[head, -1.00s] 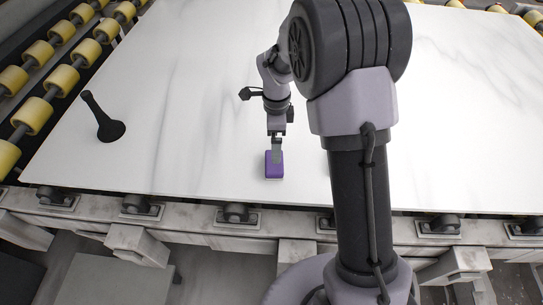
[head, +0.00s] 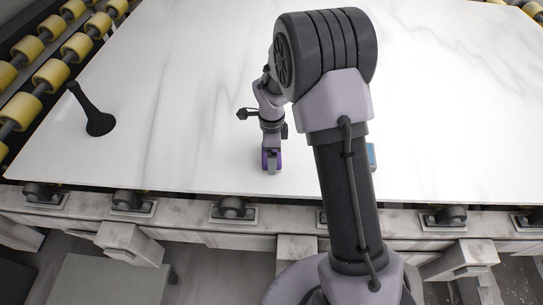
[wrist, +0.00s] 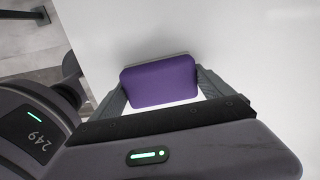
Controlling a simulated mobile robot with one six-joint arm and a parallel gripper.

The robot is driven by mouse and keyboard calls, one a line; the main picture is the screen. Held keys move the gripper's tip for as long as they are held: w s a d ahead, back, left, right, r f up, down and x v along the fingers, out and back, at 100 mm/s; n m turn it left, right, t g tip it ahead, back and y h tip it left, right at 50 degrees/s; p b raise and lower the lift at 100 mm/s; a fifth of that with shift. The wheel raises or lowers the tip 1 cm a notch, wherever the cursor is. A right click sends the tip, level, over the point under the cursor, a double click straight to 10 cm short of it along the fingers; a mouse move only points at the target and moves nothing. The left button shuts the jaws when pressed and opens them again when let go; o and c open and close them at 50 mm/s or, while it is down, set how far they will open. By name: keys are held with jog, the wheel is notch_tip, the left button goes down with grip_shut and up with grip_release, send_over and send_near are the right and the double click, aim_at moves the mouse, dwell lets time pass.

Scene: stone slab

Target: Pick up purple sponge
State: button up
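The purple sponge (head: 265,160) lies on the white stone slab, near its front edge, partly hidden by my gripper (head: 272,164) in the head view. In the wrist view the sponge (wrist: 160,82) sits between the two grey fingers of my gripper (wrist: 160,90). The fingers are wide apart, one at each side of the sponge. Thin pale slivers of slab show beside its lower corners. Whether the fingertips touch its sides is hard to tell. The sponge shows no visible lift off the slab.
Yellow rollers (head: 52,73) line the slab's left side. The slab around the sponge is clear.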

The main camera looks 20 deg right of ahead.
jog(key=c, duration=0.3)
jog(key=shift+r, duration=0.1)
jog(key=shift+r, duration=0.3)
jog(key=r, duration=0.1)
jog(key=r+p, duration=0.2)
jog(key=shift+s+r, duration=0.1)
jog(key=shift+s, duration=0.15)
jog(key=s+a+r+p, duration=0.1)
jog(key=s+p, duration=0.1)
jog(key=s, duration=1.3)
jog(key=shift+s+a, duration=0.2)
jog(key=shift+a, duration=0.15)
